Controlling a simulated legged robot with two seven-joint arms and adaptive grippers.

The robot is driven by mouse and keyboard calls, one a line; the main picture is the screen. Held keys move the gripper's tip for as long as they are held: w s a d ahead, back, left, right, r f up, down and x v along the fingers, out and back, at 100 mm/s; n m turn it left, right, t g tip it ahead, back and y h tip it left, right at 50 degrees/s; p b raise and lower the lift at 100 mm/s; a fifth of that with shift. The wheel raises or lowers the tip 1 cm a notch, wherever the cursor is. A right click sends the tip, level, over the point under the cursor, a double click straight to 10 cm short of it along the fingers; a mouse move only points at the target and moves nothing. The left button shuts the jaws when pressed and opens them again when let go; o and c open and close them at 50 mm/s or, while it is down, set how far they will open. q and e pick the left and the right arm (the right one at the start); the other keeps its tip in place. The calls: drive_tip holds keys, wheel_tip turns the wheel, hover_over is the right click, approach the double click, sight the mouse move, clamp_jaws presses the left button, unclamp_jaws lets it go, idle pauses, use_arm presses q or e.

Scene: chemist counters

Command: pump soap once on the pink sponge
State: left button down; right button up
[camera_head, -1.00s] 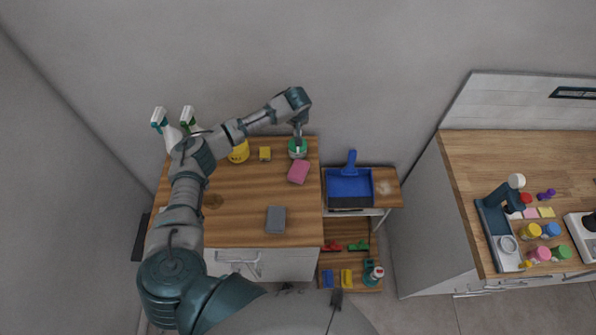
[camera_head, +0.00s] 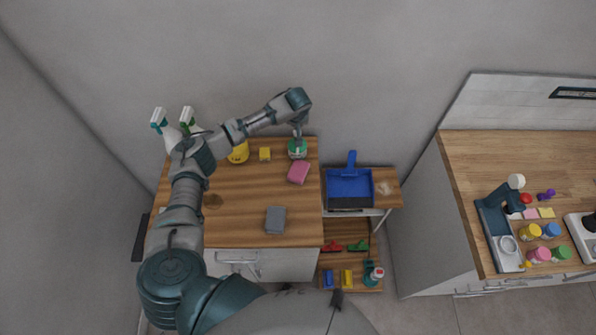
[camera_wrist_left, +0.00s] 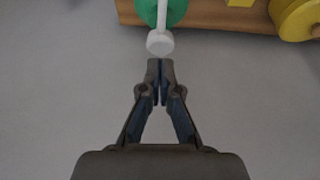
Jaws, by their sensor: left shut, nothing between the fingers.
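The soap dispenser (camera_head: 298,152) is a green bottle at the back right of the wooden counter. The pink sponge (camera_head: 298,173) lies flat just in front of it. My left gripper (camera_head: 298,134) is at the dispenser's top and partly covers it. In the left wrist view, the white pump head (camera_wrist_left: 160,43) sits just beyond my shut fingertips (camera_wrist_left: 160,65), above the green bottle (camera_wrist_left: 176,12). Nothing is between the fingers. I cannot tell whether the tips touch the pump. The sponge does not show in the wrist view. My right gripper is not in view.
A yellow container (camera_head: 239,152), a small yellow block (camera_head: 265,154) and a grey sponge (camera_head: 275,220) share the counter (camera_head: 240,210). Spray bottles (camera_head: 160,122) stand back left. A blue dustpan (camera_head: 349,187) lies on a lower shelf to the right. The wall is close behind the dispenser.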

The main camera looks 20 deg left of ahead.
use_arm(q)
drive_tip(key=shift+s+f, duration=0.1)
drive_tip(key=shift+f, duration=1.5)
drive_tip(key=shift+r+p, duration=1.35)
drive_tip(key=shift+r, duration=0.1)
wheel_tip(320, 180, up, 2)
drive_tip(key=shift+r+p, duration=0.15)
drive_tip(key=shift+p, duration=1.1)
drive_tip(key=shift+r, duration=1.9)
